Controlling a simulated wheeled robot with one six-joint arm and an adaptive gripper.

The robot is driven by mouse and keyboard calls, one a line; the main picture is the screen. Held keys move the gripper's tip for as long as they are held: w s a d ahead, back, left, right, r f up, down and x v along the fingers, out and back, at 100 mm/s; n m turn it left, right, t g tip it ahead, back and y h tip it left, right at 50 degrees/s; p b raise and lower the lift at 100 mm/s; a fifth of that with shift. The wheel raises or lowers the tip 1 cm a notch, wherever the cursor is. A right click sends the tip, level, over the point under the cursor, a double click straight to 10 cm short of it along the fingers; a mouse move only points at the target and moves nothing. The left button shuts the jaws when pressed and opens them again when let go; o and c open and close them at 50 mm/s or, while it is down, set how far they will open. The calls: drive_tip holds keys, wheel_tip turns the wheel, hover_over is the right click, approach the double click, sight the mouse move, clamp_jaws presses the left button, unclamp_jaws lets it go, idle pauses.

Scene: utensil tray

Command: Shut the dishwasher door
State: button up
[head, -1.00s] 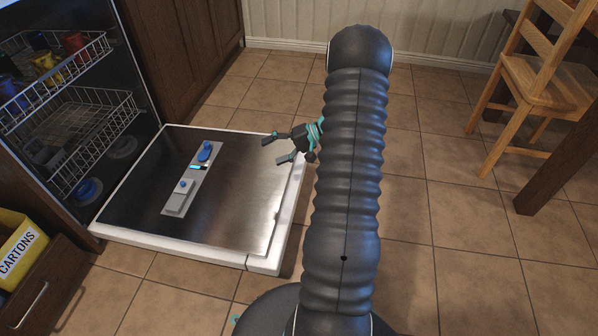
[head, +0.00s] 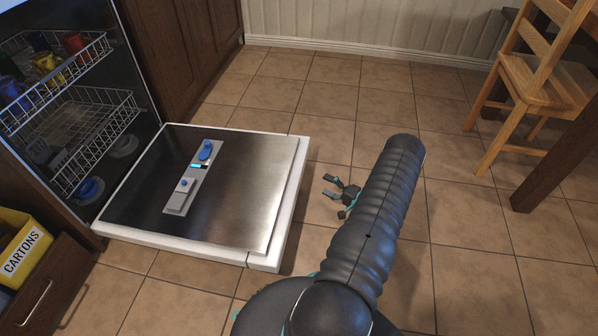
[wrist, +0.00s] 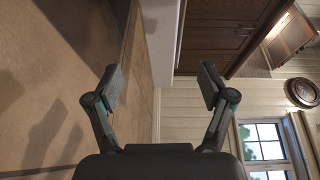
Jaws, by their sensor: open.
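The dishwasher door (head: 240,195) lies folded down flat, low over the floor, at the left of the head view. Its steel inner face has a grey dispenser panel with blue caps (head: 192,178). My gripper (head: 329,187) is open and empty, to the right of the door's free edge and apart from it. In the wrist view the open fingers (wrist: 160,88) face along the floor, with the door's white edge (wrist: 163,40) between and beyond them.
Two wire racks (head: 75,120) with coloured cups stand inside the dishwasher. A wooden chair (head: 540,85) and a table leg (head: 555,165) stand at the right. The tiled floor between is clear.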

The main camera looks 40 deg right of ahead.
sight(302, 173)
drive_tip(key=x, duration=1.3)
drive_tip(key=shift+a+r, duration=0.1)
clamp_jaws()
